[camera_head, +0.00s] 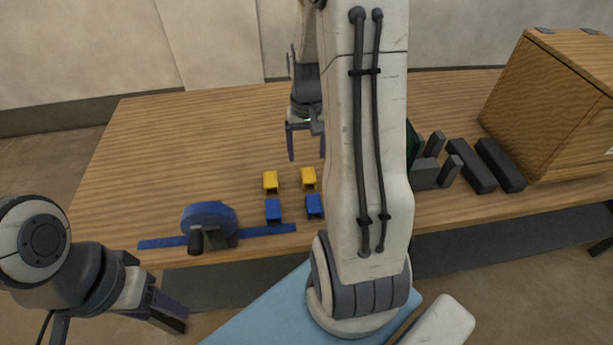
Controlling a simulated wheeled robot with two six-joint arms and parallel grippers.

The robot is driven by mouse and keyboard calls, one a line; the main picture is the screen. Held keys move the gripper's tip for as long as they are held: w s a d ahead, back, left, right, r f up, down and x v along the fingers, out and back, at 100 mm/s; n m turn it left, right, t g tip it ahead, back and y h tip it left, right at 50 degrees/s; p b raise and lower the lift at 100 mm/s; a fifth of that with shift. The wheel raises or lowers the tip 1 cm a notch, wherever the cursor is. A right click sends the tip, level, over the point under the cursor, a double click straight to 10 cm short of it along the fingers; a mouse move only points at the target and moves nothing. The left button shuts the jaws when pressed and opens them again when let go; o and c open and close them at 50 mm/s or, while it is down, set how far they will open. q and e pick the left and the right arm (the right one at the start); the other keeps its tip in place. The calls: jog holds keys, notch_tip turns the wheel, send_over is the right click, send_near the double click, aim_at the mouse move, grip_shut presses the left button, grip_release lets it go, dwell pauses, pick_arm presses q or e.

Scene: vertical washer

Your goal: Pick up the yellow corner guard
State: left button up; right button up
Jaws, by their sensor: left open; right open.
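Two small yellow corner guards stand side by side on the wooden table, the left one (270,181) and the right one (308,178). My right gripper (306,156) points down behind them, fingers apart and empty. In the picture it is just above the right yellow guard and not visibly touching it. My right arm covers the table to the right of the guards. My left gripper (172,312) is low at the left, in front of the table edge, open with nothing seen in it.
Two blue corner guards (273,210) (314,206) sit in front of the yellow ones. A blue round device (209,218) with a flat strip lies at the front left edge. Dark blocks (471,166) and a wooden box (545,105) stand at right. The table's back left is clear.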

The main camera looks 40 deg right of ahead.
aim_at(308, 174)
notch_tip(308, 174, down, 4)
jog(key=shift+a+f, duration=0.1)
jog(key=f, duration=0.5)
jog(key=shift+d, duration=0.25)
jog(key=shift+r, duration=0.1)
grip_shut()
